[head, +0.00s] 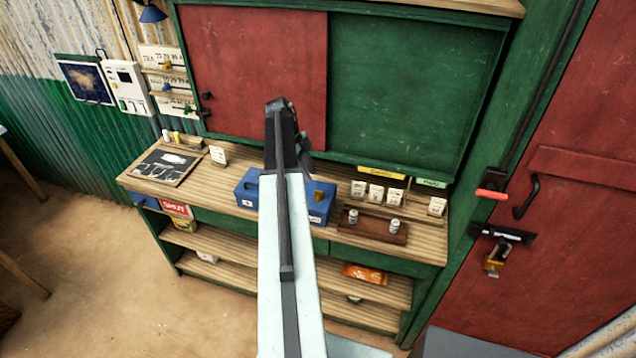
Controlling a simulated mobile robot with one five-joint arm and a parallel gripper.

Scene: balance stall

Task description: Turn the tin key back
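A blue tin (246,189) stands on the wooden counter, partly hidden behind my arm. A small brass-coloured piece (319,195) shows on its front right of my arm; it looks like a lock or key, but it is too small to tell how it is turned. My arm rises through the middle of the picture. My gripper (304,147) is at its dark far end, in front of the red panel and above the tin in the picture. Its fingers are mostly hidden, so I cannot see whether they are open or shut.
On the counter (228,178), a chalkboard (165,167) lies left and a brown tray (372,226) with small weights sits right. Several white cards stand behind the tray. A red door (555,220) with a bolt and padlock (494,262) is at right. Shelves are below.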

